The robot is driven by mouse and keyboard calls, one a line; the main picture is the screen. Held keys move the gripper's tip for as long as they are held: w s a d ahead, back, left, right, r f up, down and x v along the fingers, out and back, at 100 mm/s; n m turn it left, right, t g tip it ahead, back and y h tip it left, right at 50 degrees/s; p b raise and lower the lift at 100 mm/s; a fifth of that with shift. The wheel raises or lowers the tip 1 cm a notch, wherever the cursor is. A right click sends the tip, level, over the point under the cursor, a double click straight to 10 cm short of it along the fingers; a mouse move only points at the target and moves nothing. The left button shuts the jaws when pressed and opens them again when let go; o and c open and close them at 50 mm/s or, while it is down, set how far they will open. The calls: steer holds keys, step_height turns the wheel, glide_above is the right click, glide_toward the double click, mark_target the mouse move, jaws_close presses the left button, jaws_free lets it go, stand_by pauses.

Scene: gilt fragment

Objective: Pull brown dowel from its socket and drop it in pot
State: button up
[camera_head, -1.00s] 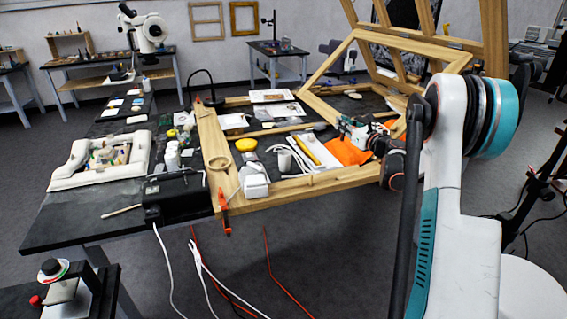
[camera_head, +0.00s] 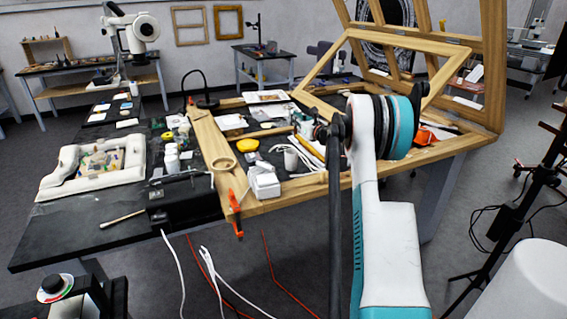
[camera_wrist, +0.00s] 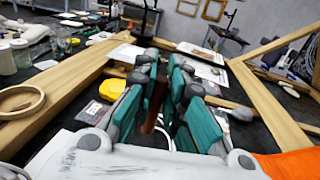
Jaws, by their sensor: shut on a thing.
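The brown dowel (camera_wrist: 152,106) is a dark reddish-brown rod between the teal fingers of my gripper (camera_wrist: 166,78) in the wrist view. My gripper is shut on it. In the head view my gripper is mostly hidden behind my arm, over the framed part of the bench.
A wooden frame (camera_head: 214,148) borders the work area, and a raised wooden lattice (camera_head: 492,70) stands at the right. A yellow lid (camera_head: 247,145), a white box (camera_head: 263,182) and an orange cloth (camera_head: 430,135) lie nearby. A tripod (camera_head: 500,200) stands on the right.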

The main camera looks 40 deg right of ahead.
mark_target(296, 131)
steer(key=shift+f+b, duration=1.3)
steer(key=shift+f, duration=1.45)
steer(key=o, duration=0.8)
steer(key=s+a, duration=0.1)
steer(key=s, duration=1.1)
